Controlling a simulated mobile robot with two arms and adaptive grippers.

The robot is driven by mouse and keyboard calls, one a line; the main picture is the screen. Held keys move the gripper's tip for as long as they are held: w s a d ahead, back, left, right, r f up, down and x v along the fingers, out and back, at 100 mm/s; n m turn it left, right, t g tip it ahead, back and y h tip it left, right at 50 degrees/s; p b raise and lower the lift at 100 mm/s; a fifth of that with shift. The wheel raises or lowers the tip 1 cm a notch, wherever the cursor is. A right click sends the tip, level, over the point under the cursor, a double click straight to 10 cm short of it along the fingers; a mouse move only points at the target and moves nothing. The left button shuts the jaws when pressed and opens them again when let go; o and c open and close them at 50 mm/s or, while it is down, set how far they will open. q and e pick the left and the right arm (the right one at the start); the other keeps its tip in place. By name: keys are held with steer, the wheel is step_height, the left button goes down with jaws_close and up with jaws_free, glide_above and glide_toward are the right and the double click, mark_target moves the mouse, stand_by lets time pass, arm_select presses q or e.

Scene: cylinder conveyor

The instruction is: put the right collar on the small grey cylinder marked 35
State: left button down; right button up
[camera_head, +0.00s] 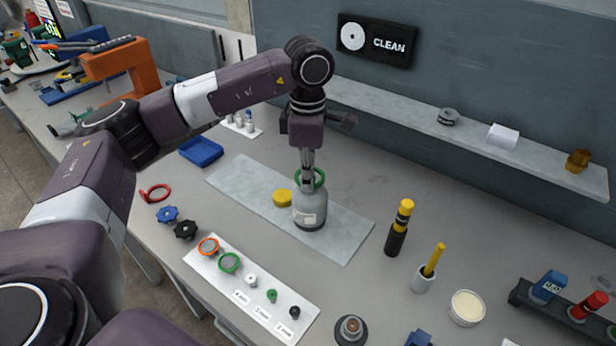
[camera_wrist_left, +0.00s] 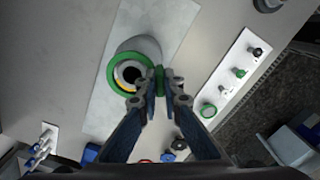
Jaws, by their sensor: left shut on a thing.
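The small grey cylinder (camera_head: 309,212) stands upright on the pale mat, with a white label on its side too small to read. It also shows from above in the wrist view (camera_wrist_left: 149,47). My left gripper (camera_head: 308,170) is above the cylinder's top, pointing down. It is shut on the edge of a green collar (camera_head: 321,175). In the wrist view the green collar (camera_wrist_left: 112,74) appears around the cylinder's dark and yellow neck opening, and the fingers pinch its right side. I cannot tell whether the collar rests on the cylinder. My right gripper is not in view.
A yellow cap (camera_head: 281,198) lies left of the cylinder on the mat (camera_head: 240,183). A white strip (camera_head: 228,285) holds an orange ring (camera_head: 209,246), another green ring (camera_head: 229,262) and small fittings. Black-and-yellow tool (camera_head: 397,240) stands right.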

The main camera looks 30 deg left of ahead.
arm_select(q)
steer(key=shift+f+b, duration=0.85)
steer(key=shift+f, duration=0.25)
steer(key=c, duration=2)
jaws_free()
steer(key=shift+r, duration=0.1)
steer(key=shift+r, duration=0.1)
steer(key=shift+r+p, duration=1.75)
steer(key=shift+r, duration=1.15)
